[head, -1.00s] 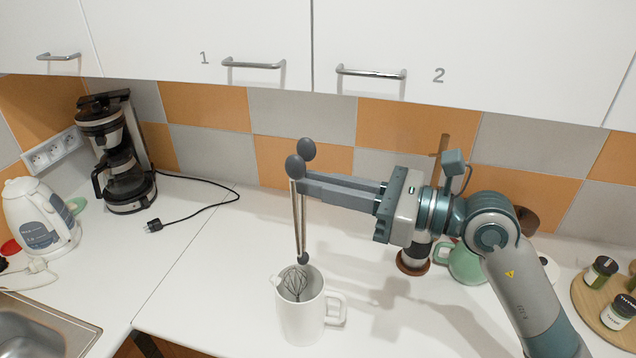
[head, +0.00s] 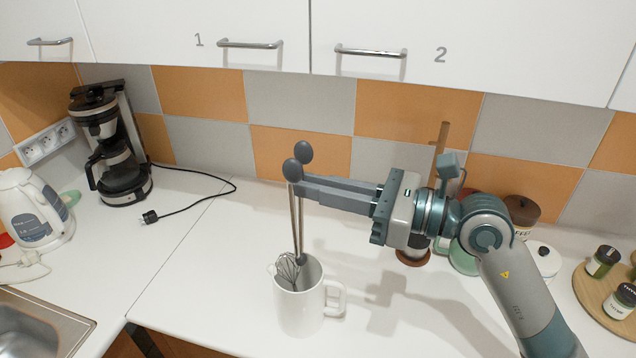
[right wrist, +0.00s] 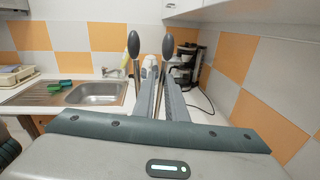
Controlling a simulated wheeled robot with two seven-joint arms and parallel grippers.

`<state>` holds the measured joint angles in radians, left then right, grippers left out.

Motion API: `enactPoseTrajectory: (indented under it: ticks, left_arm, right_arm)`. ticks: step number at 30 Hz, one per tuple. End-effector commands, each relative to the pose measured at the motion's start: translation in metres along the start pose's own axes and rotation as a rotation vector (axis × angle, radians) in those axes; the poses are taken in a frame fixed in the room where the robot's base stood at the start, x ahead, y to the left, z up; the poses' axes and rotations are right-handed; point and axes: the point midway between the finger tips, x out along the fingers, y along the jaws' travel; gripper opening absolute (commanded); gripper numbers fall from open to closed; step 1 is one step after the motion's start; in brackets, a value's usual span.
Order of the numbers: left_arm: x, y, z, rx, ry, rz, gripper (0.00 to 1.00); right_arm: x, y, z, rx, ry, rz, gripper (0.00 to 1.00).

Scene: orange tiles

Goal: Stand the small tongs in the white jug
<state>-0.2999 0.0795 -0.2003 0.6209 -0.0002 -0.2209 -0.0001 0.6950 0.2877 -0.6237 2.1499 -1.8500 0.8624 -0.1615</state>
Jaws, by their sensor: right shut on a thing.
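The small tongs (head: 297,222) hang upright in my right gripper (head: 303,188), two thin metal arms with dark oval tips at the top. My right gripper is shut on them below these tips. Their dark joined lower end overlaps the mouth of the white jug (head: 300,313) in the head view; I cannot tell whether it is inside the rim. The jug stands upright on the counter, its handle to the right. In the right wrist view the tongs (right wrist: 134,45) show between the fingers. My left gripper is not in view.
A wire whisk (head: 287,270) stands in the jug, close to the tongs' lower end. A coffee maker (head: 118,160) and kettle (head: 32,212) are at left. A wooden board (head: 602,292) with spice jars is at right.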

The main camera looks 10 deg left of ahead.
Motion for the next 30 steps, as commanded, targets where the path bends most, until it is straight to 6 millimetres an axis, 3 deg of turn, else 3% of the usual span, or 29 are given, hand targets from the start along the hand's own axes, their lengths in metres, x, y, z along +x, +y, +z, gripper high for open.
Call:
enactPoseTrajectory:
  ticks: [30]
  left_arm:
    - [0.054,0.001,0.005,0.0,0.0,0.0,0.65]
  right_arm:
    - [0.001,-0.005,-0.07,0.001,-0.001,0.0,0.0]
